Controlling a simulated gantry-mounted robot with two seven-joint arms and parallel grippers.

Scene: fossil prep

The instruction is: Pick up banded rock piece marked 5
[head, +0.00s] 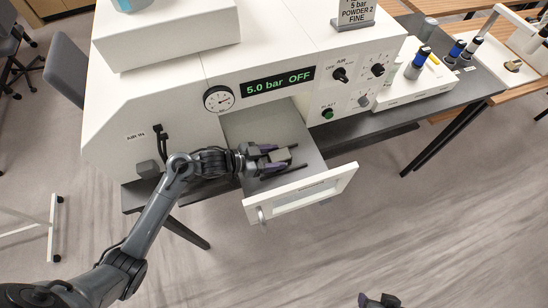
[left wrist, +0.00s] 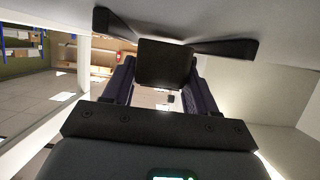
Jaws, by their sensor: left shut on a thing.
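My left gripper (head: 278,162) reaches into the open front compartment of the white machine, its two fingers on either side of a small grey block-like piece (head: 281,155). It is shut on this piece. In the left wrist view the piece (left wrist: 165,64) is a dark block between the fingers. No bands and no number 5 can be read on it, so I cannot tell whether it is the banded rock piece. Part of my right gripper (head: 380,300) shows at the bottom edge of the head view; its fingers are too cut off to judge.
The compartment's grey floor (head: 262,125) lies around the gripper. Its white, windowed front door (head: 300,193) hangs open in front. The display (head: 277,82) reads 5.0 bar OFF. The floor in front is clear.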

